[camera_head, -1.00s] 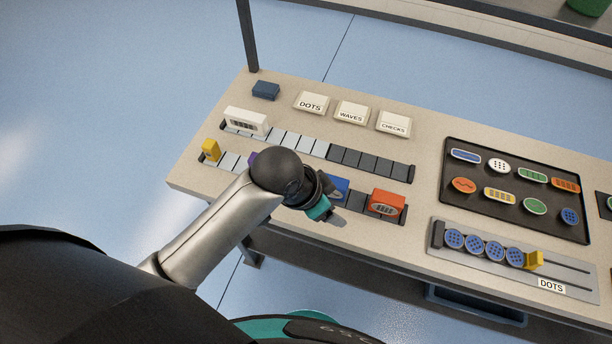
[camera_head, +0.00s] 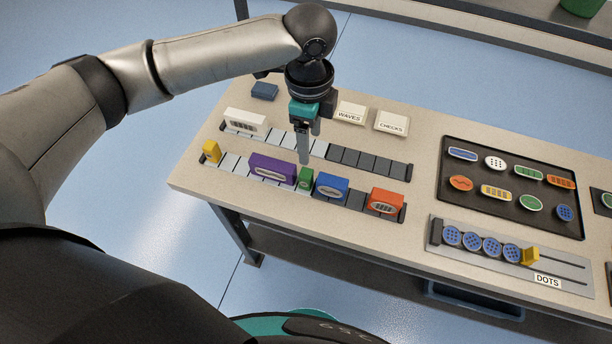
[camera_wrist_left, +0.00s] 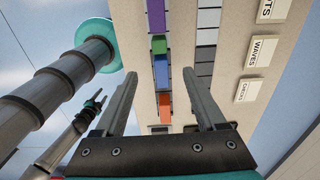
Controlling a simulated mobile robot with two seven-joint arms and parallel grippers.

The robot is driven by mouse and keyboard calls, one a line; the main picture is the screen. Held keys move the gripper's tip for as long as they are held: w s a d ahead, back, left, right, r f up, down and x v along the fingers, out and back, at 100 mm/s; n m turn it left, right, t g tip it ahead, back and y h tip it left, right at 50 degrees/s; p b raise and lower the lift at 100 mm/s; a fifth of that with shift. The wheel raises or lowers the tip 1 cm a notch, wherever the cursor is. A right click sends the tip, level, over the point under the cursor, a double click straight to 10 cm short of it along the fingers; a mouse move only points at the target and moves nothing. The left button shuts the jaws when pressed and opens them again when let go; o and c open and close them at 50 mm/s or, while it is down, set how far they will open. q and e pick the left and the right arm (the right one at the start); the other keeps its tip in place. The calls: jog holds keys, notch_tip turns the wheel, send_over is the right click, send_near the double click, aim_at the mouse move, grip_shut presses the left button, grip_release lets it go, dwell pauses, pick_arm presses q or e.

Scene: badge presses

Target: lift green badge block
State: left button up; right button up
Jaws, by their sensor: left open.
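The green badge block (camera_head: 305,179) is a small upright block in the front row of the rack. It stands between the long purple block (camera_head: 272,169) and the blue block (camera_head: 331,187). My left gripper (camera_head: 304,158) points down just above and behind the green block in the head view. It is open and empty. In the left wrist view the green block (camera_wrist_left: 159,46) lies ahead, between the lines of the two spread fingers (camera_wrist_left: 160,73). What looks like my right gripper (camera_wrist_left: 95,102) is small at the left of that view, its jaws unclear.
An orange block (camera_head: 385,201) and a yellow end piece (camera_head: 211,151) share the front row. A white block (camera_head: 245,122) sits in the back row. Label plates for waves (camera_head: 350,112) and checks (camera_head: 391,121) lie behind. A dark badge tray (camera_head: 510,225) is to the right.

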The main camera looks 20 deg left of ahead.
aim_at(306, 173)
pick_arm(q)
jog(key=f, duration=0.5)
jog(key=f+b, duration=0.1)
jog(key=f, duration=0.4)
jog(key=f+b, duration=0.1)
jog(key=f, duration=0.4)
jog(key=shift+a, duration=0.35)
jog(key=shift+r, duration=0.1)
grip_shut()
